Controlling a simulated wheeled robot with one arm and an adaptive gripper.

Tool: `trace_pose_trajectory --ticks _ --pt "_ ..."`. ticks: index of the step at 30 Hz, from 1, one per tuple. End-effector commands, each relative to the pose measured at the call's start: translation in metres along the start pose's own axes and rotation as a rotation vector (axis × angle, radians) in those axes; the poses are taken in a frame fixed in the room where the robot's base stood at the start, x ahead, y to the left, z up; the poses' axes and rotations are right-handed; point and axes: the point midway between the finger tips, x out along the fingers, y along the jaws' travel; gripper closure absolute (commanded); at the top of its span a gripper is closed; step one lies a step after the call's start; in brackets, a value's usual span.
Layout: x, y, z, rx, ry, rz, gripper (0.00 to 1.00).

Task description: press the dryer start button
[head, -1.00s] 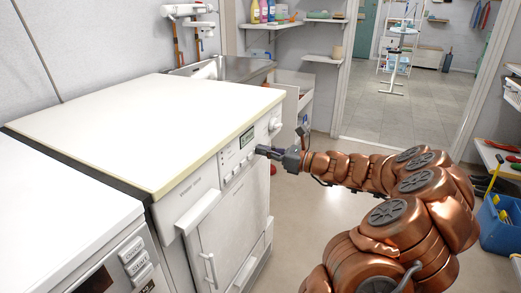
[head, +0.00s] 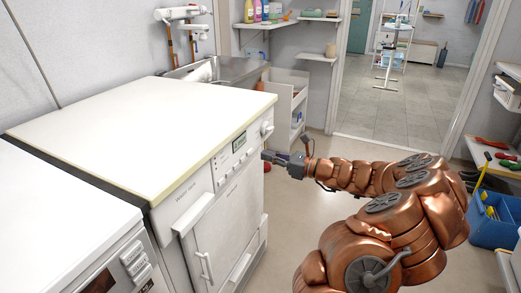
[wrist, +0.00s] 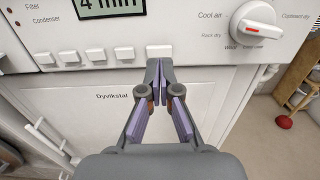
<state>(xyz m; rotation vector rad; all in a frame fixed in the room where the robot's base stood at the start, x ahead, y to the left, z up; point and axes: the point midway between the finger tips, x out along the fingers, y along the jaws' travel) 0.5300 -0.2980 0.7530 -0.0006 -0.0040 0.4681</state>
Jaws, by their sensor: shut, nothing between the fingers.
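The white dryer (head: 225,215) stands at the centre of the head view, its control panel facing my arm. In the wrist view its panel has a display (wrist: 110,6) reading "4 min", a row of white buttons and a round knob (wrist: 253,25) at the right. My gripper (wrist: 160,64) is shut and empty. Its fingertips are just below the rightmost button (wrist: 158,51), overlapping its lower edge in the picture. I cannot tell whether they touch it. In the head view my gripper (head: 266,156) is close in front of the panel, below the knob (head: 267,128).
Another white machine (head: 60,220) stands at the near left. A sink (head: 205,70) and shelves (head: 318,57) are behind the dryer. A blue crate (head: 493,218) is at the right. A red object (wrist: 285,121) lies on the floor. The floor beyond my arm is mostly clear.

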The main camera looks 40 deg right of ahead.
Motion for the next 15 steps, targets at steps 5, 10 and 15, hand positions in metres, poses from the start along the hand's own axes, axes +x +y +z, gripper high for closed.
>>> trace_pose_trajectory --ticks 5,10,15 --pt "-0.035 -0.002 0.001 -0.001 0.000 -0.007 1.00" --pt "-0.064 -0.002 0.001 -0.001 0.000 -0.006 1.00" --pt "-0.084 -0.001 0.001 -0.002 0.000 -0.004 1.00"
